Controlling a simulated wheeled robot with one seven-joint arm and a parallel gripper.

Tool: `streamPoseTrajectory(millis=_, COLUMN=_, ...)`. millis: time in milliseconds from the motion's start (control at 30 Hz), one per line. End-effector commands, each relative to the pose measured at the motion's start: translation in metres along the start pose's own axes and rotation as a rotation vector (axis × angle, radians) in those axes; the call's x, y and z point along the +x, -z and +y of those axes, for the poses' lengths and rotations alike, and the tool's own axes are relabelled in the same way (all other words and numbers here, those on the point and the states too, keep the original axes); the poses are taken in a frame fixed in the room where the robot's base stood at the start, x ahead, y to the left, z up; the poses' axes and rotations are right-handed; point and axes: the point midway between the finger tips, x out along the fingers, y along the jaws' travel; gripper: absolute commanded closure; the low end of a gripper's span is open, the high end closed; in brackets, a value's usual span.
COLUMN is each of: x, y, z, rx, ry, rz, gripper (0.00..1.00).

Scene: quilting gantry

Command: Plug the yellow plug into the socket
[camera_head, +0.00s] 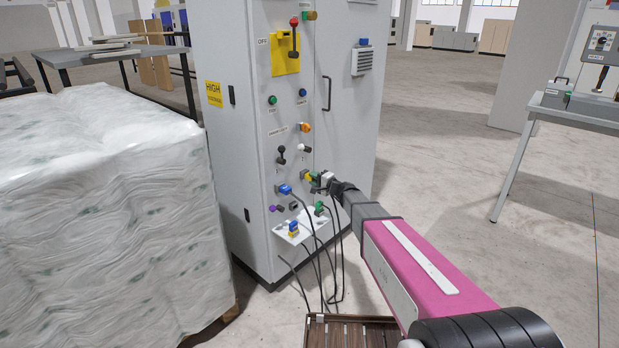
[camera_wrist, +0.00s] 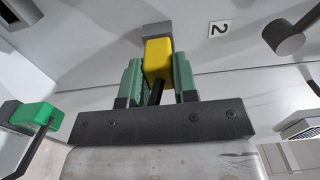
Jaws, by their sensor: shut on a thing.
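The yellow plug (camera_wrist: 158,58) is between the green finger pads of my gripper (camera_wrist: 159,80), which is shut on it. A black cable runs back from the plug between the fingers. The plug's far end meets a grey socket block (camera_wrist: 157,30) on the cabinet face, left of a "2" label (camera_wrist: 219,29). I cannot tell how far the plug is in the socket, or whether it only overlaps it in view. In the head view, my gripper (camera_head: 315,178) is at the lower front of the grey cabinet (camera_head: 228,120), and the plug is mostly hidden there.
A green plug (camera_wrist: 40,115) sits left of my gripper. A blue plug (camera_head: 285,189) is on the panel with hanging cables.

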Motion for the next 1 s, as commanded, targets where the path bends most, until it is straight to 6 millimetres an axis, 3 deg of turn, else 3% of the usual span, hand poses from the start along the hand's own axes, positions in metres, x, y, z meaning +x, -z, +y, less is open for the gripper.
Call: streamPoseTrajectory(millis=1000, x=-0.030, y=0.000, z=0.000, rx=0.000, ry=0.000, rz=0.001, gripper=1.00)
